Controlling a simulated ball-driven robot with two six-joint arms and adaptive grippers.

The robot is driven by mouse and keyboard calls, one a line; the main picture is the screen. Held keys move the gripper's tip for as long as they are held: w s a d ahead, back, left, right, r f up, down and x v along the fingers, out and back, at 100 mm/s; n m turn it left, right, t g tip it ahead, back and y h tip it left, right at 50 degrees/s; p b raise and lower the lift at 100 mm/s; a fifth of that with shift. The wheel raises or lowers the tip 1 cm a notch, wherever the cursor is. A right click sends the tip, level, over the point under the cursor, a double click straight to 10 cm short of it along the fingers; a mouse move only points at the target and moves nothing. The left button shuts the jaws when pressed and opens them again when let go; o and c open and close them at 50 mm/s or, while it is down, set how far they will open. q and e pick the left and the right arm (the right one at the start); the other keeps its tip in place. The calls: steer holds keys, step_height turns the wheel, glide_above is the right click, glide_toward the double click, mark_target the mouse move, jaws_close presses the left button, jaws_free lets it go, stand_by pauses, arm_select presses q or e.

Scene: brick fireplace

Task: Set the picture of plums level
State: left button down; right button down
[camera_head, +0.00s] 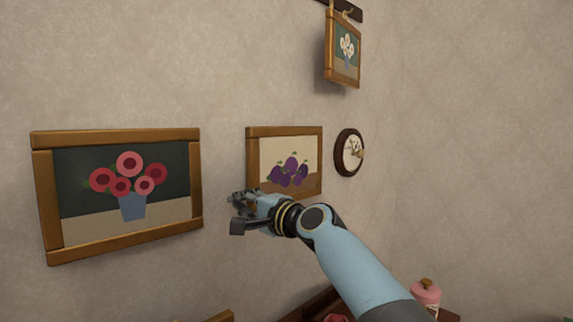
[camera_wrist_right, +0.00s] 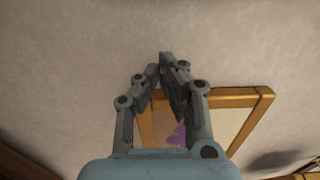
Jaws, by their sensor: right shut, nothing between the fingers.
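The picture of plums (camera_head: 297,151) hangs on the wall in the middle of the head view, in a wooden frame with purple plums on a pale ground. It looks close to level, though I see it at an angle. My right gripper (camera_head: 236,212) is shut and empty at its lower left corner, which it hides. In the right wrist view the fingers (camera_wrist_right: 167,62) meet at the tips, and the plum picture's frame (camera_wrist_right: 262,105) shows behind and to the right of them. I cannot tell whether the gripper touches the frame. My left gripper is not in view.
A larger picture of red flowers (camera_head: 88,139) hangs to the left, slightly tilted. A round clock-like piece (camera_head: 341,152) hangs just right of the plums. A white-flower picture (camera_head: 329,62) hangs above from a rail. A pink jar (camera_head: 426,296) stands at lower right.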

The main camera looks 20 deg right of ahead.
steer(key=p+v, duration=0.2)
steer(key=v, duration=0.5)
steer(key=shift+s+p, duration=0.2)
steer(key=shift+p, duration=0.15)
